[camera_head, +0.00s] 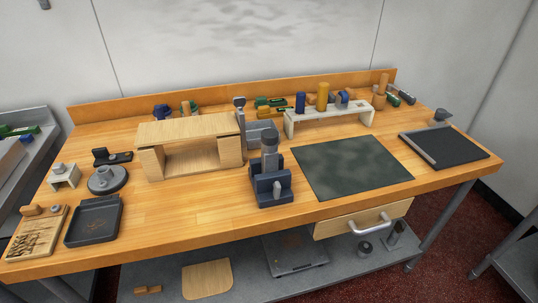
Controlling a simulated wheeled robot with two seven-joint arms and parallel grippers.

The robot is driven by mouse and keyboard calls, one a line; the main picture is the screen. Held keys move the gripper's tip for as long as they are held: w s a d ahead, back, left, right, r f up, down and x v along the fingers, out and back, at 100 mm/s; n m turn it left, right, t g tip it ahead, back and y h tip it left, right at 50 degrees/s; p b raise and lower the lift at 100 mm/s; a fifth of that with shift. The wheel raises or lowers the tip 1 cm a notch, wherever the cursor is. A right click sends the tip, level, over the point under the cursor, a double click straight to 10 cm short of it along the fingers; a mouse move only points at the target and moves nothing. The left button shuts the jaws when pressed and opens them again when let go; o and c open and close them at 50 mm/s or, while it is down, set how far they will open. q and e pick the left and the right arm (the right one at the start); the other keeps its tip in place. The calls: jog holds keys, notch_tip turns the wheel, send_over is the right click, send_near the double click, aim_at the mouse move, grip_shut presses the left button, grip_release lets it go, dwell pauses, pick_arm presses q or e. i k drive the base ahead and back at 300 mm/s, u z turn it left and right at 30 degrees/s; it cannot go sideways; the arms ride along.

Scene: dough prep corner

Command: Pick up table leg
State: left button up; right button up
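No loose piece in the head view can be clearly told as the table leg. The workbench (208,210) has a grey metal leg (443,220) fixed under its right front corner. Several upright cylinders on the bench are small: a yellow one (322,97), a dark blue one (300,103) and a wooden one (381,88) at the back right. Neither of my grippers is in view.
A wooden open-fronted stand (187,130) and a dark blue vise-like device (269,188) stand mid-bench. A dark green mat (352,166) is bare. A black tray (94,221) lies front left. A drawer (340,222) is partly open. A lower shelf (235,262) holds a wooden board (207,279).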

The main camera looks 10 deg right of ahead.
aim_at(270, 154)
jog(key=k, duration=1.2)
jog(key=z, duration=0.8)
jog(key=i, duration=1.3)
jog(key=u, duration=0.8)
jog(key=i, duration=0.5)
jog(key=u, duration=0.6)
